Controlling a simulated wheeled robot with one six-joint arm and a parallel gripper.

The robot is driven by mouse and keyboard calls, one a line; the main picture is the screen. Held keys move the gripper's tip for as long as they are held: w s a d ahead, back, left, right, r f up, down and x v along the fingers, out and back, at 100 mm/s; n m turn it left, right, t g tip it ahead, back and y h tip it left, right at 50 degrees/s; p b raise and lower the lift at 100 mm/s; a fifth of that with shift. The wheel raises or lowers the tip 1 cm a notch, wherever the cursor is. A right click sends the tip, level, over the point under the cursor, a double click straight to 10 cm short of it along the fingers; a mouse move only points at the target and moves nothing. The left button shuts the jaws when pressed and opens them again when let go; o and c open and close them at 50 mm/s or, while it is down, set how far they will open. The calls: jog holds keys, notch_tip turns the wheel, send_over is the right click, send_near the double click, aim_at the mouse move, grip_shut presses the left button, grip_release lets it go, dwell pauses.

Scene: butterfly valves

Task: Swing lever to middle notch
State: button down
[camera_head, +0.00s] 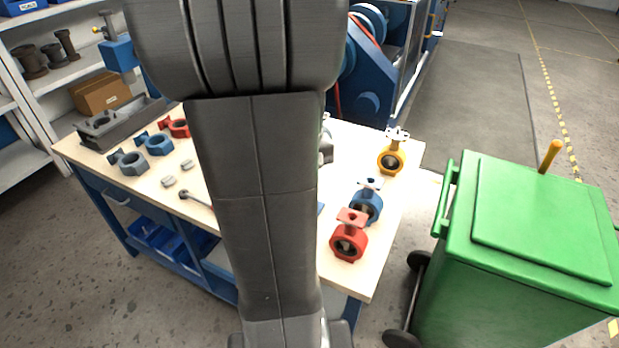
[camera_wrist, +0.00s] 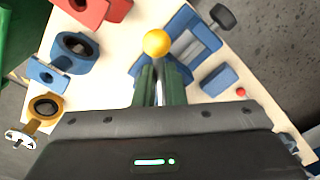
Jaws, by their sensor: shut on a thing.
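In the wrist view, my gripper (camera_wrist: 160,75) has its two green fingers shut on a pale lever (camera_wrist: 160,92). The lever has a yellow ball knob (camera_wrist: 156,43) that shows just beyond the fingertips. A blue body (camera_wrist: 139,68) shows beneath and beside the fingers. My fingers and wrist cover most of the valve that the lever belongs to, and no notches can be made out. In the head view, my own arm hides the gripper and the lever.
A blue vise (camera_wrist: 199,43) with a black knob (camera_wrist: 222,17) is close beyond the fingers. A red valve (camera_head: 349,241), a blue valve (camera_head: 367,205) and a yellow valve (camera_head: 391,160) line the bench's right side. A green bin (camera_head: 540,270) stands right of the bench.

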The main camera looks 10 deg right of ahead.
jog(key=shift+s+a+m, duration=0.1)
jog(key=shift+a+m, duration=0.15)
jog(key=shift+m, duration=0.05)
jog(key=c, duration=1.4)
grip_release()
jog(key=shift+r, duration=0.1)
notch_tip(320, 180, up, 7)
jog(key=p, duration=0.6)
jog(key=shift+f, duration=0.2)
